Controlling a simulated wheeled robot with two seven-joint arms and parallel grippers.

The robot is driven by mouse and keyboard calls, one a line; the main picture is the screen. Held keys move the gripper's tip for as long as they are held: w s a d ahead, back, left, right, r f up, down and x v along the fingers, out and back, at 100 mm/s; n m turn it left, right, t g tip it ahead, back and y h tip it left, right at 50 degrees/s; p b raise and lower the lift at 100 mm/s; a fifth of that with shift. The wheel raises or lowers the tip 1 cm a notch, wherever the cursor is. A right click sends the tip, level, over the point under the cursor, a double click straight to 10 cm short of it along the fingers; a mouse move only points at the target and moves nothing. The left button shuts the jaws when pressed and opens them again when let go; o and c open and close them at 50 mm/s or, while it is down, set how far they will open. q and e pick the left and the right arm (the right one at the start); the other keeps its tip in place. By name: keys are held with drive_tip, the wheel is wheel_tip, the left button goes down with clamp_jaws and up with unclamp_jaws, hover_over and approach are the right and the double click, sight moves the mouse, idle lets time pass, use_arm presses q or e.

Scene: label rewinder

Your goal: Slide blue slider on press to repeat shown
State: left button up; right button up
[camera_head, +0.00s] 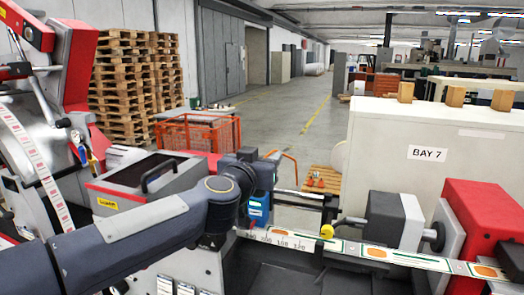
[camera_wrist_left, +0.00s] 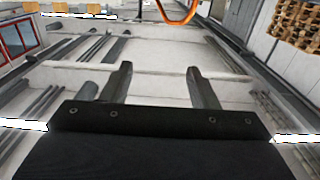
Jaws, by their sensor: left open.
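A printed scale strip (camera_head: 282,240) with numbers runs along the front of the press, with a yellow knob (camera_head: 327,231) at its right end. A small blue and green piece (camera_head: 258,209) shows just above the strip, under my left wrist. I cannot tell whether it is the blue slider. My left arm reaches in from the left, and its gripper (camera_head: 263,156) is above and behind the strip, pointing away. In the left wrist view the gripper (camera_wrist_left: 160,80) is open, with nothing between its two dark fingers. No blue slider shows clearly there. My right gripper is not in view.
A label web (camera_head: 400,258) with orange prints runs right towards a red block (camera_head: 485,225). A white cabinet marked BAY 7 (camera_head: 430,135) stands behind. An orange curved bar (camera_head: 287,166) is close beyond my gripper. An orange mesh crate (camera_head: 198,133) and stacked pallets (camera_head: 135,85) stand behind left.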

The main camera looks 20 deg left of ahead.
use_arm(q)
drive_tip(key=s+d+r, duration=0.2)
drive_tip(key=s+r, duration=0.1)
drive_tip(key=s, duration=0.5)
drive_tip(key=shift+d+r, duration=0.3)
drive_tip(key=shift+d, duration=0.05)
